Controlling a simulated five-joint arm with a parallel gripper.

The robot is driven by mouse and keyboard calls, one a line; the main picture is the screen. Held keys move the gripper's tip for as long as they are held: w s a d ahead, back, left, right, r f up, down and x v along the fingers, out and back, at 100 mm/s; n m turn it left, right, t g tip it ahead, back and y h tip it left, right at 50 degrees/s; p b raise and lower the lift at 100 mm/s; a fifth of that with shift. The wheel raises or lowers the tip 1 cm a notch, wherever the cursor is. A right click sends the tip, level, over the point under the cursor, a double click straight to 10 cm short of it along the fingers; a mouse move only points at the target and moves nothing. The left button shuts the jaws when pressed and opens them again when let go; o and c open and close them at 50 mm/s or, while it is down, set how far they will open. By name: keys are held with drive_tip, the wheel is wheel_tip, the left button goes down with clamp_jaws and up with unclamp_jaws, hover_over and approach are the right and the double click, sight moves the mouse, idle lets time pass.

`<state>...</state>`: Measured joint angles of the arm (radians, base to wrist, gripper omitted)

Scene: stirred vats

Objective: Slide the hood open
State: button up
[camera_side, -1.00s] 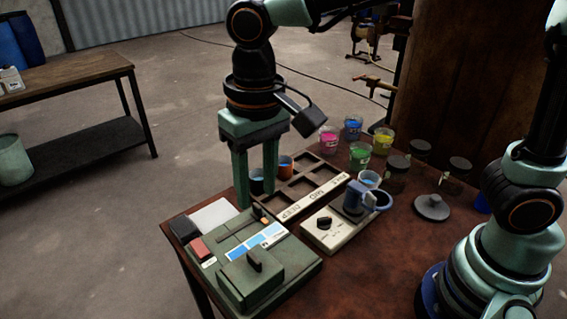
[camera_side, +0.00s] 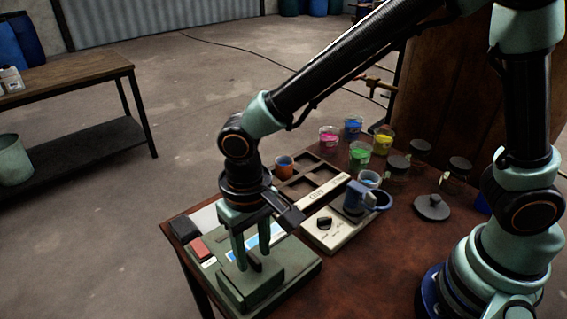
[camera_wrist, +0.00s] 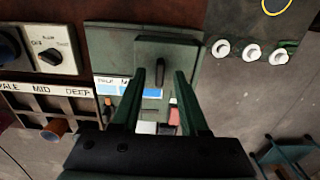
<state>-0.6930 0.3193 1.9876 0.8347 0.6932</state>
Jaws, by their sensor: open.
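The hood (camera_side: 238,289) is a raised green block on the near part of the flat green box (camera_side: 300,262). It has a dark upright handle (camera_side: 254,264) on top. My gripper (camera_side: 252,258) is over the hood with its fingers pointing down, open. In the wrist view, the handle (camera_wrist: 160,73) shows between the open fingertips (camera_wrist: 160,76), with a gap on each side. The hood (camera_wrist: 172,47) fills the area beyond them. The blue-shaded strip (camera_wrist: 128,87) on the box is uncovered and partly hidden by a finger.
A pale dial panel (camera_side: 322,238) with a blue mug (camera_side: 355,198) is to the right. Behind are a sectioned rack (camera_side: 338,180), an orange cup (camera_side: 284,170), and several colour cups and jars.

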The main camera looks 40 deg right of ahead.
drive_tip(key=shift+f, duration=0.3)
clamp_jaws()
idle(1.3)
